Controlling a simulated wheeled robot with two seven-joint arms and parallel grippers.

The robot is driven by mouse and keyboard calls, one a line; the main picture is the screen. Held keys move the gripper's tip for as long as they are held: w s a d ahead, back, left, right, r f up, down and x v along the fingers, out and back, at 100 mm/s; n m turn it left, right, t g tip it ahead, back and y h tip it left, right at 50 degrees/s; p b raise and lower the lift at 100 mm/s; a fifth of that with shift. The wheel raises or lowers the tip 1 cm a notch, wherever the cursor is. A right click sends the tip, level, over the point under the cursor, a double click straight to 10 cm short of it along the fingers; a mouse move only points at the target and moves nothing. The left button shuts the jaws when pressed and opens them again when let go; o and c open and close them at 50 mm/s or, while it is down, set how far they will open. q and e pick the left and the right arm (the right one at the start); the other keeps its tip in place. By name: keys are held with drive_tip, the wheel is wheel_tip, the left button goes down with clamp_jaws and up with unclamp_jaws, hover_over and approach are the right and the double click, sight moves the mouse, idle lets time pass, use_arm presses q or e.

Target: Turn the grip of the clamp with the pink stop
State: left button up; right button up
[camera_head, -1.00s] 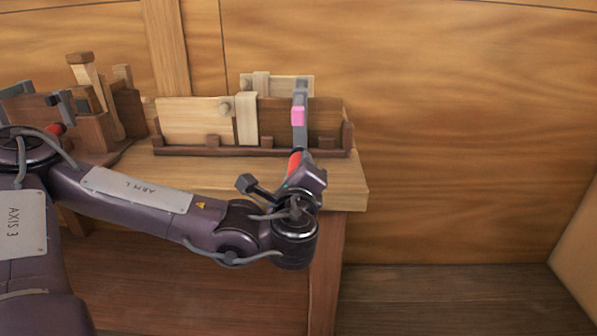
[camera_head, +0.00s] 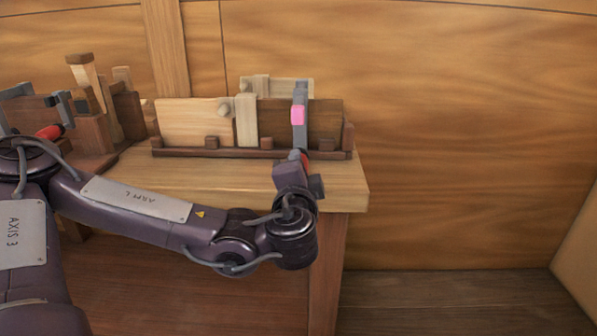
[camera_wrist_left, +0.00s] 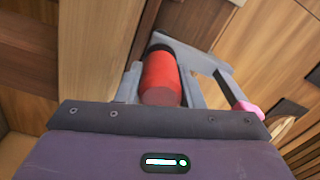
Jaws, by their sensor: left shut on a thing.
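The clamp with the pink stop (camera_head: 297,115) stands at the right end of the boards, its grey bar (camera_head: 300,93) upright. Its red grip shows in the left wrist view (camera_wrist_left: 162,80), below the bar in the head view and mostly hidden there by my wrist. My left gripper (camera_head: 303,163) is shut on the red grip, with a grey finger on either side of it in the wrist view. The pink stop also shows in the wrist view (camera_wrist_left: 246,107), to the right of the grip. My right gripper is in neither view.
Another clamp with a red grip (camera_head: 50,132) is at the far left, near wooden blocks. Light and dark boards (camera_head: 190,120) stand in a wooden rack on the bench (camera_head: 230,175). The bench ends just right of my gripper; the floor beyond is clear.

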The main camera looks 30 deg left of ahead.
use_arm(q)
drive_tip(key=n, duration=0.4)
drive_tip(key=shift+b, duration=0.3)
drive_tip(key=shift+a+r+n, duration=0.1)
drive_tip(key=shift+r+n, duration=0.05)
drive_tip(key=shift+n, duration=0.85)
drive_tip(key=shift+r, duration=0.1)
drive_tip(key=o, duration=0.7)
drive_tip(key=shift+w, duration=0.1)
drive_tip(key=o, duration=0.3)
drive_tip(key=shift+f, duration=0.2)
